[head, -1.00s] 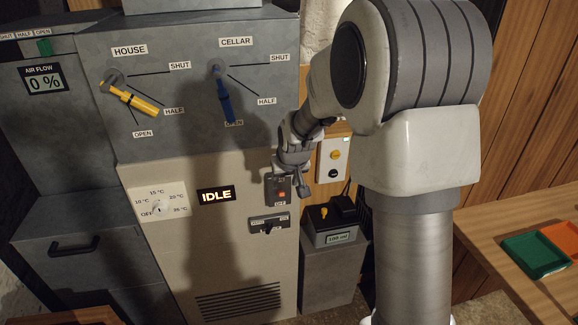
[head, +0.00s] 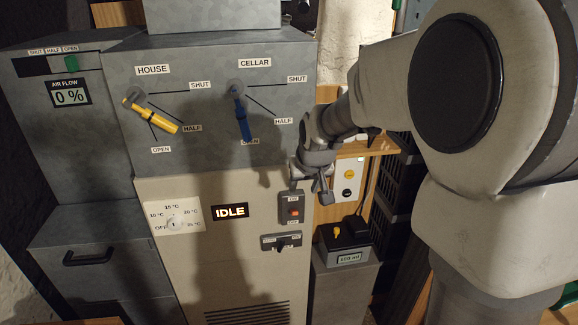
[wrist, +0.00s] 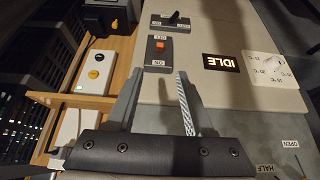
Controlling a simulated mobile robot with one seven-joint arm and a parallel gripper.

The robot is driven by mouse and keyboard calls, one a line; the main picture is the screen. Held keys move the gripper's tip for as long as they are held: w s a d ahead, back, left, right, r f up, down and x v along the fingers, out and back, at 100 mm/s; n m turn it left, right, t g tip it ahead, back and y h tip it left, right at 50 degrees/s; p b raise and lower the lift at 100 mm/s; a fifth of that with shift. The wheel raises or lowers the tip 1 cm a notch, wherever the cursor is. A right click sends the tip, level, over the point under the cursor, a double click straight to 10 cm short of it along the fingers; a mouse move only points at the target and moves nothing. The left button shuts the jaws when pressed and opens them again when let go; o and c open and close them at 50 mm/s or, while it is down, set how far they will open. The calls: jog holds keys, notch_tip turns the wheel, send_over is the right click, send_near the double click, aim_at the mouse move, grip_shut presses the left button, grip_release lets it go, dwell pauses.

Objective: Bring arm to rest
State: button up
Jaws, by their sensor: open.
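My gripper (head: 318,188) hangs in front of the right edge of the grey and beige cabinet in the head view, just right of and slightly above the red rocker switch (head: 292,211). In the wrist view my gripper (wrist: 158,82) shows two fingers spread apart with nothing between them. The same switch (wrist: 159,50) shows beyond the fingertips. My arm bends from the large rounded link at the right of the head view down to the gripper. I cannot tell the exact gap between fingers and cabinet.
The cabinet carries a yellow HOUSE lever (head: 152,115), a blue CELLAR lever (head: 241,114), a dial (head: 173,223) and a lit IDLE display (head: 230,212). A wooden shelf (head: 368,146), a white button box (head: 347,181) and dark crates (head: 398,185) stand close right of the gripper.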

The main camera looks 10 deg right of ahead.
jog(key=s+r+p, duration=0.1)
jog(key=s+r, duration=0.2)
jog(key=s, duration=0.6)
jog(key=s+r+p, duration=0.1)
jog(key=s+r, duration=0.3)
jog(key=s, duration=0.5)
jog(key=s+r+p, duration=0.1)
jog(key=s+r, duration=0.2)
jog(key=s, duration=0.6)
jog(key=shift+r, duration=0.3)
jog(key=shift+a, duration=0.1)
jog(key=shift+c, duration=0.2)
